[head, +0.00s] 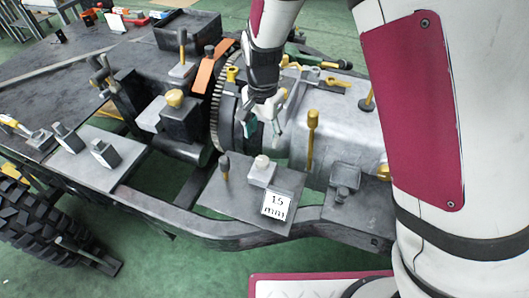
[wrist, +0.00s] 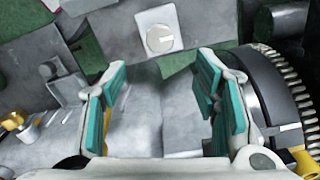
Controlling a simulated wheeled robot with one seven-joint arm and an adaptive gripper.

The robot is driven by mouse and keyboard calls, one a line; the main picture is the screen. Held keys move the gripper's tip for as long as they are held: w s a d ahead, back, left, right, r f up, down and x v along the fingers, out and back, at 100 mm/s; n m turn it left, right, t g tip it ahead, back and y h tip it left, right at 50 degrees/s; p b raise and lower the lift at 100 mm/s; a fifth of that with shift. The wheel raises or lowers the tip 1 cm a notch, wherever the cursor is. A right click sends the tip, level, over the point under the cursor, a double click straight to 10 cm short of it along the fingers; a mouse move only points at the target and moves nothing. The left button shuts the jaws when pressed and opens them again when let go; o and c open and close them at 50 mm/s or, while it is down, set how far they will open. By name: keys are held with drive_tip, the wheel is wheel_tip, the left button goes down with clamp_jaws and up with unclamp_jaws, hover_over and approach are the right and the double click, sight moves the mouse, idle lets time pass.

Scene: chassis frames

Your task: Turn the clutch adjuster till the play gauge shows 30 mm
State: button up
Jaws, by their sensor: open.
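A small card gauge (head: 276,205) on the near plate reads 15, with mm below it. Just behind it stands a pale round knob (head: 262,162) on a light block, which looks like the clutch adjuster. In the wrist view a round knob with a mark across it (wrist: 160,39) sits on a pale block, ahead of the fingertips and roughly centred between them. My gripper (head: 263,122) is open and empty, above and behind the knob, beside the toothed flywheel. Its teal finger pads (wrist: 160,80) are apart, with nothing between them. The gauge does not show in the wrist view.
A dark upright lever (head: 224,168) stands left of the knob. A tall yellow-topped lever (head: 312,140) stands to the right. The toothed flywheel (wrist: 285,95) is close to the right finger. A grey block with a peg (head: 344,182) lies right of the gauge.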

sight(263, 159)
wheel_tip(263, 159, down, 11)
drive_tip(key=shift+r, duration=0.1)
idle(0.4)
drive_tip(key=c, duration=1.2)
